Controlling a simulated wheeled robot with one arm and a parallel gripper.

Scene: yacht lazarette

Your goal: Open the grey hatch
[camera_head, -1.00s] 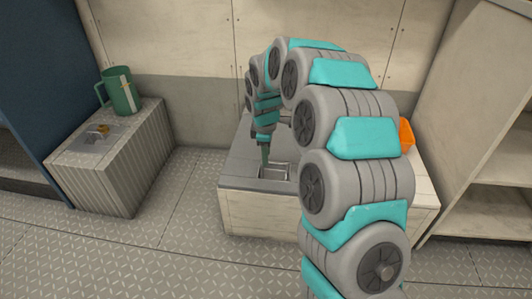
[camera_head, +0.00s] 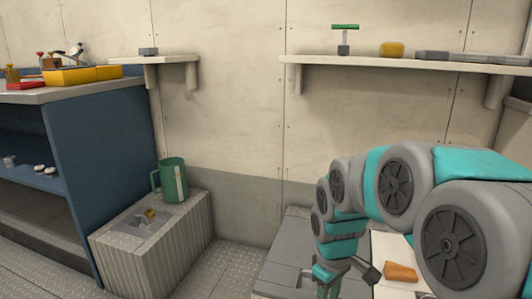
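The grey hatch (camera_head: 288,245) is a flat grey panel on top of a low pale box at the bottom centre of the head view. Its near part runs out of the picture and is partly behind my arm. A thin bar, perhaps its handle, shows beside my gripper. My gripper (camera_head: 328,289) points down over the hatch at the bottom edge. Its fingertips are cut off, so I cannot tell whether it is open or touching the hatch.
An orange object (camera_head: 401,272) lies on the pale box top right of my gripper. A green jug (camera_head: 172,181) stands on a ribbed box (camera_head: 195,240) at left. A blue cabinet (camera_head: 110,170) is further left. Wall shelves (camera_head: 390,63) hold small items above.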

